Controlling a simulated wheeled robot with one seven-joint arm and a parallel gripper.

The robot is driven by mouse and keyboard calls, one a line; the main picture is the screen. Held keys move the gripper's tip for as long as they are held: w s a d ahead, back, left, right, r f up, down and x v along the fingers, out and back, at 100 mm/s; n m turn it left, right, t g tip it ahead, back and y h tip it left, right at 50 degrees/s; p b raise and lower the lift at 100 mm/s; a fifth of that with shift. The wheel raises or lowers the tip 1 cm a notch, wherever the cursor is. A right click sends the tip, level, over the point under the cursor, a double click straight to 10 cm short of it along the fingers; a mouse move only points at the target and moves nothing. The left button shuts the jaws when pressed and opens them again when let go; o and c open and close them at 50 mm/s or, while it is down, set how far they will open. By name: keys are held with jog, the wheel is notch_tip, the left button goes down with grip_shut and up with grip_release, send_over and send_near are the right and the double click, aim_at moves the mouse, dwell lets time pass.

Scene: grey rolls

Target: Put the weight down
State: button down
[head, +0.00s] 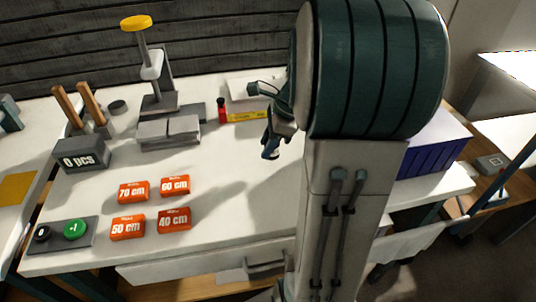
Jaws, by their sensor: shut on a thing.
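My gripper (270,148) hangs above the right part of the white table, seen partly from behind my arm. It is shut, and its fingers point down. The weight in it cannot be made out clearly, as the fingers and wrist cover it. The gripper appears to be above the tabletop, but its exact height cannot be told. Bare white table lies below and to the left of it.
Several orange length blocks (174,219) lie at the front left. A grey press with a yellow knob (136,23), a "0 pcs" counter (83,156) and a button panel (64,233) stand left. A yellow-and-red item (245,115) lies behind my gripper. A blue bin (432,158) stands right.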

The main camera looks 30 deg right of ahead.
jog(key=shift+f+b, duration=0.45)
jog(key=shift+f, duration=1.45)
jog(key=shift+f, duration=0.15)
jog(key=c, duration=0.9)
grip_release()
jog(key=shift+c, duration=0.2)
